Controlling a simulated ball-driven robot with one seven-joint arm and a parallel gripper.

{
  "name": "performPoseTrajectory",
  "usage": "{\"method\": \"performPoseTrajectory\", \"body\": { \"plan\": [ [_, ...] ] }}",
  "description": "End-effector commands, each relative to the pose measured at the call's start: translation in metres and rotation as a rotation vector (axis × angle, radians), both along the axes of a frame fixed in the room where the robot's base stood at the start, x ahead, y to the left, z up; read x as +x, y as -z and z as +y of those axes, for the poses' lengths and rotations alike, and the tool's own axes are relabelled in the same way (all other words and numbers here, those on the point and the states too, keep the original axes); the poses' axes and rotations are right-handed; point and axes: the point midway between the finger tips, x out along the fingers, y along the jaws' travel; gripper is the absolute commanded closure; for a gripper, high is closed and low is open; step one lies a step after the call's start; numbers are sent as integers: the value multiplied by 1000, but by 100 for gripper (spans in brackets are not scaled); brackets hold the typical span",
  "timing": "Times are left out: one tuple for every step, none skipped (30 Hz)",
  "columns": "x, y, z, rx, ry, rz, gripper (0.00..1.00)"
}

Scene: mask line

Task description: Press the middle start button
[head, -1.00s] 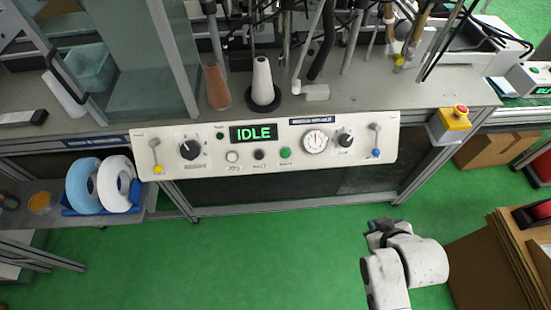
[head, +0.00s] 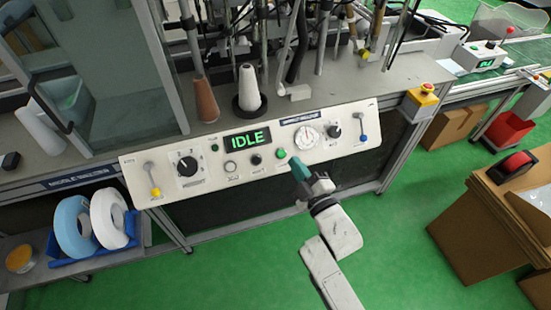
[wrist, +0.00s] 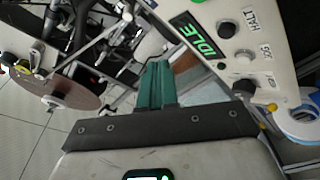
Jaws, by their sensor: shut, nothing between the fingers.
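The control panel (head: 205,182) is a white slanted board on the front of the machine, with a display (head: 247,140) reading IDLE. Below the display are a white button (head: 230,166), a black button (head: 256,160) and a green button (head: 281,153). My gripper (head: 298,165) is shut and empty, its teal fingertips just below and right of the green button. Whether they touch the panel I cannot tell. In the wrist view the shut fingers (wrist: 157,80) point past the panel's edge. The display, the HALT button (wrist: 226,30) and the JOG button (wrist: 245,55) show there; the green button does not.
The panel also carries a black knob (head: 187,165), a dial (head: 306,139) and levers at both ends. A yellow box with a red button (head: 426,91) stands to the right. Cardboard boxes (head: 477,235) stand at the lower right. Green floor is clear in front.

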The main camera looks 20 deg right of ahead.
Motion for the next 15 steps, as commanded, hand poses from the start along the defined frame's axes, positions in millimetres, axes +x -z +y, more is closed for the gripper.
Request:
{"method": "performPoseTrajectory", "body": {
  "plan": [
    [1, -1, 1, -4, -2, -9, 100],
    [1, -1, 1, -6, -3, -12, 100],
    [1, -2, 2, -6, -4, -16, 100],
    [1, -2, 2, -7, -4, -16, 100],
    [1, -2, 2, -7, -5, -17, 100],
    [1, -2, 2, -6, -4, -16, 100],
    [1, -2, 2, -6, -4, -16, 100],
    [1, -2, 2, -6, -4, -16, 100],
    [1, -2, 2, -6, -4, -16, 100],
    [1, -2, 2, -5, -5, -16, 100],
    [1, -2, 2, -5, -4, -15, 100],
    [1, -1, 2, -5, -4, -14, 100],
    [2, -1, 2, -5, -4, -14, 100],
    [3, 0, 2, -5, -4, -15, 100],
    [4, 2, 2, -5, -4, -15, 100]
  ]
}}
